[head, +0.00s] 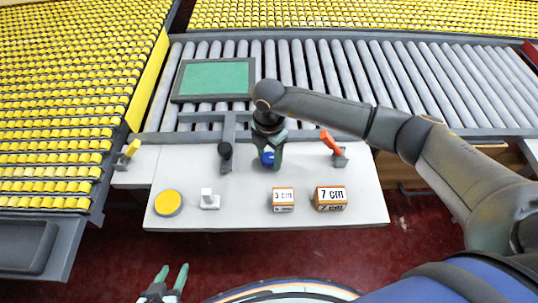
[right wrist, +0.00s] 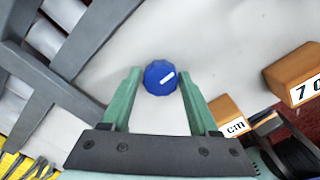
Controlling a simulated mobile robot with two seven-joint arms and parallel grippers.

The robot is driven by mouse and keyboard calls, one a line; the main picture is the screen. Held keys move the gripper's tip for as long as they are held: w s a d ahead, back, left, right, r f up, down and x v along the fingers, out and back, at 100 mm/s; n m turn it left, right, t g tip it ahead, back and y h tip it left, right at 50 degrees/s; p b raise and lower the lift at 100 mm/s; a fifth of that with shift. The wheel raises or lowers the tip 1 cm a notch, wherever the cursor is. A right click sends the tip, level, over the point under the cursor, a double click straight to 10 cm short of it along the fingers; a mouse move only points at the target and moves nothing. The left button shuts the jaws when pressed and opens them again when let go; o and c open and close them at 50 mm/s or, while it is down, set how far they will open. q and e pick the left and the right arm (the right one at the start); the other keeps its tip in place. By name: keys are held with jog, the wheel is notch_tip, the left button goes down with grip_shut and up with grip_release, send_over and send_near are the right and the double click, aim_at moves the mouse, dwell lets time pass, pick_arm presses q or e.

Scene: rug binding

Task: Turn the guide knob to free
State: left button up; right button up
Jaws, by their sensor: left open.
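A round blue knob (head: 268,158) with a white pointer mark stands on the white table, partly hidden by my right gripper in the head view. My right gripper (head: 268,163) points down over it with green fingers. In the right wrist view the blue knob (right wrist: 160,77) lies between the fingertips of the right gripper (right wrist: 160,80), with a narrow gap on each side. Its white mark slants toward the upper right there. No lettering by the knob is readable. My left gripper (head: 172,280) is open and empty at the bottom, in front of the table.
The white table (head: 240,215) also bears a yellow disc (head: 168,203), a white block (head: 209,200), blocks marked 5 cm (head: 283,199) and 7 cm (head: 331,199), and an orange-handled lever (head: 331,142). A dark upright post (head: 225,155) stands left of my right gripper. Rollers with a green panel (head: 215,78) lie behind.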

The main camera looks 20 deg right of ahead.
aim_at(269, 158)
jog(key=shift+o, duration=1.4)
notch_tip(269, 158, up, 12)
jog(key=shift+r+b, duration=0.25)
jog(key=shift+b, duration=0.1)
jog(key=shift+s, duration=0.1)
